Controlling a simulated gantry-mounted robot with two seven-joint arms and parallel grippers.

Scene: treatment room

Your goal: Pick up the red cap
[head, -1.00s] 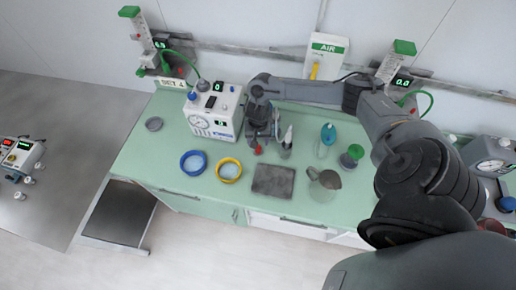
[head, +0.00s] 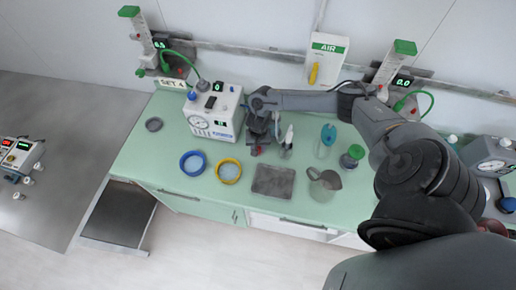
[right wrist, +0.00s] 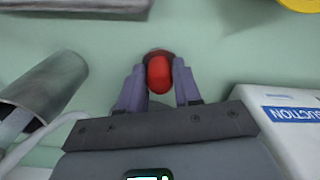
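The red cap (right wrist: 158,73) shows in the right wrist view between the two fingertips of my right gripper (right wrist: 159,80). A narrow gap shows on each side of it, so the fingers look open around it. A dark rim shows behind the cap. In the head view my right gripper (head: 257,147) points down at the green counter, just right of the white suction unit (head: 213,112). The cap is mostly hidden there by the fingers. My left gripper is not in view.
A yellow ring dish (head: 228,171), a blue ring dish (head: 193,164) and a dark grey tray (head: 273,181) lie in front. A jug (head: 323,184) and bottles stand to the right.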

